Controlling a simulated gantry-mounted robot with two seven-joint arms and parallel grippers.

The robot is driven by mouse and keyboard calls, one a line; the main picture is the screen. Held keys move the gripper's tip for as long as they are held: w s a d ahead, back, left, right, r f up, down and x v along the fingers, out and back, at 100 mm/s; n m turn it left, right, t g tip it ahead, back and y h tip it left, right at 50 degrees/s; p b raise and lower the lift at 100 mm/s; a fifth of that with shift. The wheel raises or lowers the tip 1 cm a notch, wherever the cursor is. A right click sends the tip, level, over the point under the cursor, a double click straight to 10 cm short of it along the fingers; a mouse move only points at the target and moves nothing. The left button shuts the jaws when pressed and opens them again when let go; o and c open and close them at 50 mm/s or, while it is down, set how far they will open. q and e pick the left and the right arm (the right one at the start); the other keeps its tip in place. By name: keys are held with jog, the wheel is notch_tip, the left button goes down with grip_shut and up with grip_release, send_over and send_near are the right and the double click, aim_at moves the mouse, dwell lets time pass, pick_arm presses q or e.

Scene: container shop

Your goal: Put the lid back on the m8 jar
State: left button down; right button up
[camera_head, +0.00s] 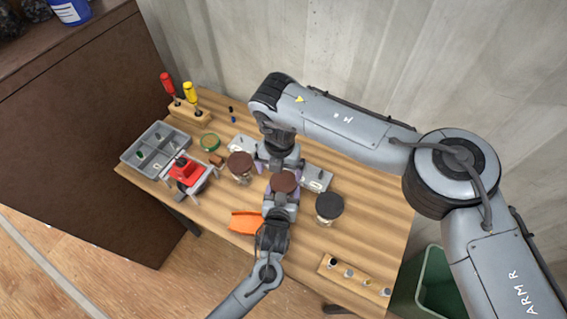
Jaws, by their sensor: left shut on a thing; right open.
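A round brown lid (284,181) is at the middle of the table, at the jaws of my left gripper (282,191), which is shut on it. Whether a jar is under this lid is hidden. My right gripper (277,165) is open, just behind the lid, and the two grippers are close together. A jar with a brown lid (240,165) stands to the left of the grippers. Another jar with a black lid (329,207) stands to the right. No label is readable, so I cannot tell which jar is the m8 one.
A grey divided tray (127,158), a red vise-like device (186,171), a green ring (210,142) and screwdrivers in a wooden stand (190,112) are on the left. An orange piece (245,222) lies in front. A wooden strip (350,277) holds several small parts at front right.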

aim_at(284, 181)
jog(key=n, duration=0.4)
jog(key=shift+w+a+r+n, duration=0.1)
jog(key=shift+a+r+n, duration=0.15)
jog(key=shift+a+n, duration=0.15)
jog(key=n, duration=0.5)
jog(key=shift+w+a+r, duration=0.1)
jog(key=shift+a+r, duration=0.05)
jog(key=shift+r, duration=0.1)
jog(key=n, duration=0.7)
jog(key=shift+r, duration=0.25)
jog(key=n, duration=0.7)
jog(key=shift+d+r, duration=0.25)
jog(key=shift+d, duration=0.05)
jog(key=n, duration=0.4)
jog(key=shift+d+r, duration=0.15)
jog(key=shift+d, duration=0.15)
jog(key=n, duration=0.2)
jog(key=d+n, duration=0.1)
jog(key=n, duration=0.2)
jog(key=shift+s+r, duration=0.2)
jog(key=shift+f, duration=4)
